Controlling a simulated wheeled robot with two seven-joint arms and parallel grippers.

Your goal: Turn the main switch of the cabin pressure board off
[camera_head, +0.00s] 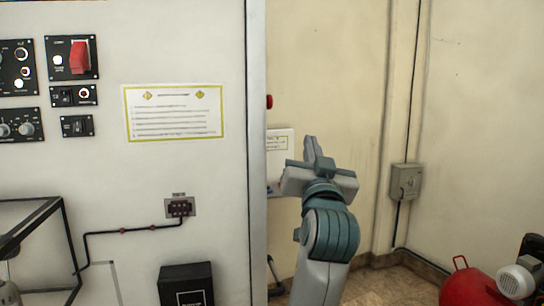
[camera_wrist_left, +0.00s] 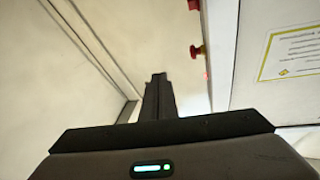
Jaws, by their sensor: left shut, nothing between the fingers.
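A white board (camera_head: 190,60) fills the left of the head view, with a large red switch (camera_head: 80,57) on a black plate at its upper left. I cannot read any label naming the cabin pressure board or its main switch. A red knob (camera_head: 269,101) shows just past the board's right edge. The left wrist view shows a red knob (camera_wrist_left: 197,51) and another red part (camera_wrist_left: 193,4) above it. My left gripper (camera_head: 311,142) is shut and empty, right of the board's edge. Its shut fingers (camera_wrist_left: 158,78) point up, left of the knobs, apart from them. My right gripper is out of view.
A yellow-bordered notice (camera_head: 174,113) is on the board, and a smaller sign (camera_head: 280,140) is behind its edge. A grey box (camera_head: 405,181) is on the back wall. A red tank (camera_head: 470,287) stands at lower right. A black frame (camera_head: 70,240) is at lower left.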

